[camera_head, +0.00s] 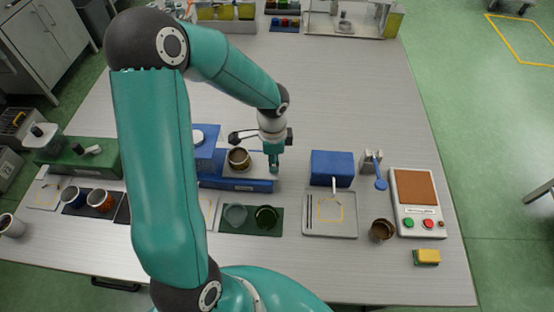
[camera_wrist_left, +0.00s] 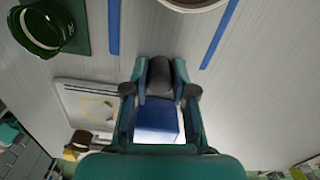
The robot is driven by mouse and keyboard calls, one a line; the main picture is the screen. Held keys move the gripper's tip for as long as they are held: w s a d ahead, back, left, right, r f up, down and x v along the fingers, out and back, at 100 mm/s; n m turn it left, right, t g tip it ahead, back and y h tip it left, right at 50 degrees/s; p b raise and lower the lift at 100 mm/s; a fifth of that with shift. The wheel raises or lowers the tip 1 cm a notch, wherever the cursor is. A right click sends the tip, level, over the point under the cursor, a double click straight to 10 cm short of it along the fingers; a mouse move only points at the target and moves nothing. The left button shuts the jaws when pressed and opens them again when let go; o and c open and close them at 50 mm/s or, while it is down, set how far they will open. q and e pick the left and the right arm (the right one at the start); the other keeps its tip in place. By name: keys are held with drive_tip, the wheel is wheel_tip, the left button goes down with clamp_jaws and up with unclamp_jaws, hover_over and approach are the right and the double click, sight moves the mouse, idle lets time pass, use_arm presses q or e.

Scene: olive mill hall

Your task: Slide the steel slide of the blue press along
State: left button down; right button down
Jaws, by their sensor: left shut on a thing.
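The blue press (camera_head: 208,150) stands left of the table's middle, partly hidden behind my arm. Its steel slide (camera_head: 255,171) lies between blue rails and bears a brown cup (camera_head: 238,158). In the wrist view the slide (camera_wrist_left: 165,35) shows as a pale strip between two blue rails, with the cup's rim at the top edge. My left gripper (camera_head: 274,165) is at the slide's right end. In the wrist view it (camera_wrist_left: 160,80) is shut on a dark rounded handle (camera_wrist_left: 160,72). My right gripper is not in view.
Right of the press are a blue box (camera_head: 332,167), a grey tray (camera_head: 330,226), a brown cup (camera_head: 381,230) and a button panel (camera_head: 417,200). A green mat (camera_head: 250,228) with two vessels lies in front. The table behind the press is clear.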

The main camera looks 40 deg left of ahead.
sight(234, 157)
use_arm(q)
drive_tip(key=s+a, duration=0.4)
drive_tip(key=a, duration=0.1)
drive_tip(key=s+a, duration=0.2)
drive_tip(key=a, duration=0.1)
drive_tip(key=shift+s+a+r+p, duration=0.1)
drive_tip(key=shift+s+a+p, duration=0.1)
drive_tip(key=shift+s+p, duration=0.2)
drive_tip(key=c, duration=0.9)
unclamp_jaws()
drive_tip(key=shift+s+a, duration=0.1)
drive_tip(key=shift+c, duration=0.2)
wheel_tip(234, 157, up, 12)
